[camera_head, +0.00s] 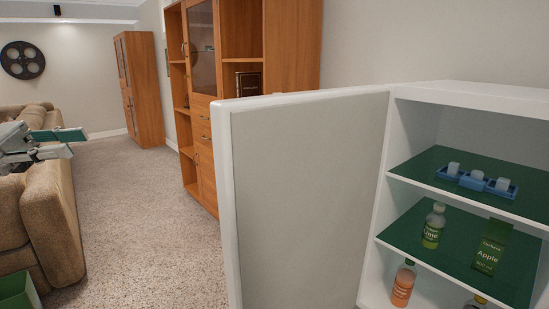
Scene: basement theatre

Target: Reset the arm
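My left gripper (80,143) comes in from the left edge in the head view, in front of the beige sofa. Its two fingers, one with a green face, are apart with nothing seen between them. The gripper is well away from the white cabinet on the right. My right gripper is out of view.
A white cabinet door (305,200) stands open in the middle. Its shelves hold a blue tray (461,178) with white pieces, a lime bottle (433,228), an apple carton (490,248) and an orange bottle (403,284). A sofa (54,210) and green box (18,291) are at left; carpet (135,220) is clear between.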

